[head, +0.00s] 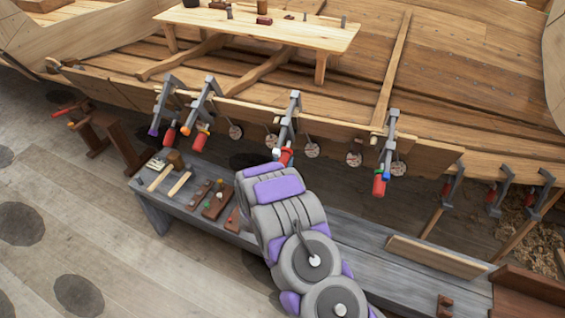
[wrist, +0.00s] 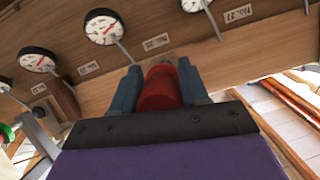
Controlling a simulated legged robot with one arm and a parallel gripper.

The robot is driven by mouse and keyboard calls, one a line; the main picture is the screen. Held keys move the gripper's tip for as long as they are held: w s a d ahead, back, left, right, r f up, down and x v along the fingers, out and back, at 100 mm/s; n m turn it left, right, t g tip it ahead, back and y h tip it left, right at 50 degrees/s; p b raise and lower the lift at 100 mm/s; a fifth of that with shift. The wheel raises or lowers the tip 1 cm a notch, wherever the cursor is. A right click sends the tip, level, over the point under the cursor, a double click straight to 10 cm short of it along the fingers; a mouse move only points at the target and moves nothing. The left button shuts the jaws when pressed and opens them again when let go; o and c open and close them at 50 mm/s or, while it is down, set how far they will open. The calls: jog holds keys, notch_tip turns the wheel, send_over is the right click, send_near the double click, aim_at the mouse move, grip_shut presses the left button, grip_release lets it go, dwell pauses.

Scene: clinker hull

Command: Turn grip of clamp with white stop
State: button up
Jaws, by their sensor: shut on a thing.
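The clamp (head: 291,118) in front of my arm grips the plank edge, with a grey frame and a red grip (head: 283,155) at its lower end. A small pale spot beside that grip looks like the white stop, but it is too small to be sure. In the wrist view the red grip (wrist: 160,90) stands between the two blue-grey fingers of my gripper (wrist: 160,85), which is shut on it. My arm hides the gripper in the head view. The clamp's frame and stop are not clear in the wrist view.
Other clamps (head: 388,150) hang along the plank on both sides, with round dials (wrist: 103,27) between them. A grey bench (head: 355,250) with tools runs below. A green-tipped part (wrist: 7,132) shows at the wrist view's left edge.

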jog(key=shift+r+p, duration=0.1)
jog(key=shift+p, duration=0.3)
jog(key=shift+c, duration=0.2)
jog(key=shift+n+h+p, duration=0.8)
jog(key=shift+n+p, duration=0.1)
jog(key=shift+p, duration=0.25)
jog(key=shift+d+n+h+p, duration=0.1)
jog(key=shift+n+h+p, duration=0.55)
jog(key=shift+n, duration=0.25)
jog(key=o, duration=1)
jog(key=shift+g, duration=0.3)
jog(key=shift+s, duration=0.1)
jog(key=p+v, duration=0.1)
jog(key=v, duration=1.6)
jog(key=shift+s+f+p, duration=0.1)
jog(key=shift+f+p, duration=0.1)
jog(key=shift+p, duration=0.1)
